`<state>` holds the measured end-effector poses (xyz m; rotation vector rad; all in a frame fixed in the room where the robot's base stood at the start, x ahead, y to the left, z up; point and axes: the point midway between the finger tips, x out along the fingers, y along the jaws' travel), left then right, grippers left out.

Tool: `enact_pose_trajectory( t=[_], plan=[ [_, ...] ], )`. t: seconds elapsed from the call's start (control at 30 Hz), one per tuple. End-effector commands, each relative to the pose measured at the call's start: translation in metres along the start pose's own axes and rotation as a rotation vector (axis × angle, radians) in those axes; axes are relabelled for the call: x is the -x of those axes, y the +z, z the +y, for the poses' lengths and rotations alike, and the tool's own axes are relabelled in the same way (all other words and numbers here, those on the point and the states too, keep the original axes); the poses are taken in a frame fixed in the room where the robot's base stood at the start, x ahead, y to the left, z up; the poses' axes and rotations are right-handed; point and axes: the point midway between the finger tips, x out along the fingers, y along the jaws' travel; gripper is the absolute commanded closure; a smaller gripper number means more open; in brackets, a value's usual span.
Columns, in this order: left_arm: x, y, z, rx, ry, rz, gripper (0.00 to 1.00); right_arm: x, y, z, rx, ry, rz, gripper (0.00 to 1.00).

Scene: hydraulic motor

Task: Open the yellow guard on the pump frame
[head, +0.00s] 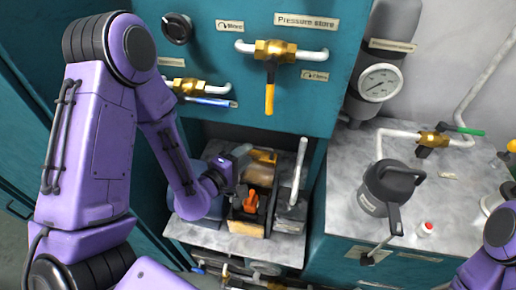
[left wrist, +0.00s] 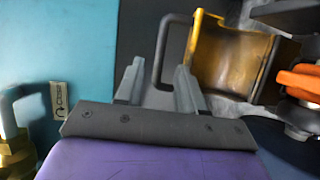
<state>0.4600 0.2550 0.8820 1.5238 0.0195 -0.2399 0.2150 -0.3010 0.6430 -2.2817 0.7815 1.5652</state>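The yellow guard (head: 263,156) sits in the pump bay below the teal panel. In the left wrist view the yellow guard (left wrist: 230,62) is at the upper right, with a dark loop handle (left wrist: 163,48) on its left side. My left gripper (head: 240,153) is at the guard's left side. In the left wrist view my left gripper (left wrist: 160,72) has its fingers apart, with the handle's lower part between them. I see no finger closed on the handle. My right gripper is out of view; only part of my right arm shows at the right edge.
An orange lever (head: 250,202) stands in front of the guard. A white upright handle (head: 299,170) is to its right. An orange-handled valve (head: 270,80) hangs above on the panel. A grey jug (head: 385,190) stands on the right counter.

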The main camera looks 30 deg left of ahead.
Motion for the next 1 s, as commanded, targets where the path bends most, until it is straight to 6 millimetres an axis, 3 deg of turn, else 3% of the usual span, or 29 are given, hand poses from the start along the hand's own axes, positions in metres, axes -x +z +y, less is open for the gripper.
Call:
enact_pose_trajectory(
  t=[0.03,0.3,0.63,0.67,0.77,1.0],
  plan=[
    [-0.011,0.001,0.006,-0.003,-0.002,-0.002,0.62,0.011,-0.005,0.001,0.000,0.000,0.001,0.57],
    [-0.059,-0.001,0.003,0.000,-0.004,0.002,0.62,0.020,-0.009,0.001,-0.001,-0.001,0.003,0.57],
    [-0.066,-0.002,0.002,0.001,-0.003,0.004,0.62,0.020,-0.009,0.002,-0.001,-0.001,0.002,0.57],
    [-0.066,-0.002,0.002,0.001,-0.003,0.004,0.65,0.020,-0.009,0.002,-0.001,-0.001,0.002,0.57],
    [-0.066,-0.002,0.002,0.001,-0.003,0.004,0.98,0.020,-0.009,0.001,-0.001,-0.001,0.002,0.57],
    [-0.067,0.003,-0.001,-0.003,0.005,-0.004,1.00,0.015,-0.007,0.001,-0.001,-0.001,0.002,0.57]
  ],
)
